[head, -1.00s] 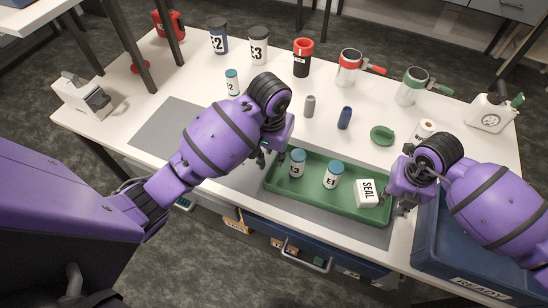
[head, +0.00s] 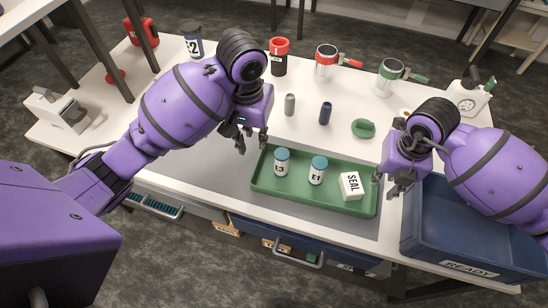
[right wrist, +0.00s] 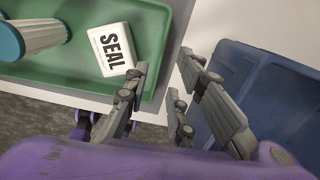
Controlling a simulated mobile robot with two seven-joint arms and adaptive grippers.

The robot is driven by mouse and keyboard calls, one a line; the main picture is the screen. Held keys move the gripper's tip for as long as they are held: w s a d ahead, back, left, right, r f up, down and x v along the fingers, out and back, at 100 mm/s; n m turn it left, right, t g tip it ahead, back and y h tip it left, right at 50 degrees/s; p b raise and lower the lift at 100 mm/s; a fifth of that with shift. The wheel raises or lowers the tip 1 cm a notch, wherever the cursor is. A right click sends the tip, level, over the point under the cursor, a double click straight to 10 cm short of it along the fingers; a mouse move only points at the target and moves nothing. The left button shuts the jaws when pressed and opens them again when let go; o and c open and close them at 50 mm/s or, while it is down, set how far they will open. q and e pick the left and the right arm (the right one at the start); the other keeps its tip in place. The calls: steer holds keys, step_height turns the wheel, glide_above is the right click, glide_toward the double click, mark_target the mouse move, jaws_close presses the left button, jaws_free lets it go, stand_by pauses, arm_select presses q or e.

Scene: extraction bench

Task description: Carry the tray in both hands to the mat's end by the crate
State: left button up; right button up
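The green tray (head: 300,195) lies on the grey mat (head: 205,170), at the end near the blue crate (head: 425,247). In it stand bottle E3 (head: 281,163) and bottle E1 (head: 317,172), both blue-capped and upright, and a white SEAL box (head: 350,186). My left gripper (head: 251,143) is open and empty, just off the tray's back-left corner. My right gripper (head: 386,185) is open at the tray's right end. In the right wrist view its spread fingers (right wrist: 163,62) lie either side of the tray's right rim; whether they touch it is unclear.
The crate, marked READY, stands close right of the tray. Behind the tray are a grey vial (head: 290,104), a blue vial (head: 325,113) and a green lid (head: 363,128). Several cups and jars line the back. The mat left of the tray is bare.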

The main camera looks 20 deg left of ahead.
steer(key=r, duration=0.5)
steer(key=shift+s+r, duration=0.2)
steer(key=shift+r, duration=0.2)
steer(key=shift+s, duration=0.1)
